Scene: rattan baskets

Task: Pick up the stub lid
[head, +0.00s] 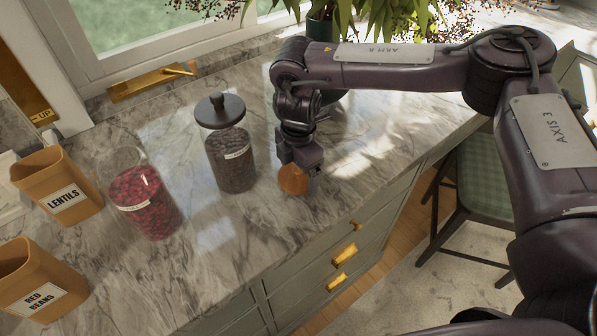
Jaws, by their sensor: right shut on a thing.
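A small round orange-brown lid (292,180), which I take to be the stub lid, is at the fingertips of my right gripper (302,163). The gripper points down and is shut on it, near the front edge of the marble counter. The fingers hide part of the lid, and I cannot tell whether it touches the counter. A glass jar of red beans (145,203) stands at the left with no lid on it. A second glass jar (231,160) with dark contents wears a dark knobbed lid (220,109). My left gripper is not in view.
Orange bins labelled LENTILS (62,190) and RED BEANS (38,285) stand at the left. A potted plant (321,30) is behind my right arm. The marble counter (215,265) is clear in front of the jars. A chair (470,180) stands at the right.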

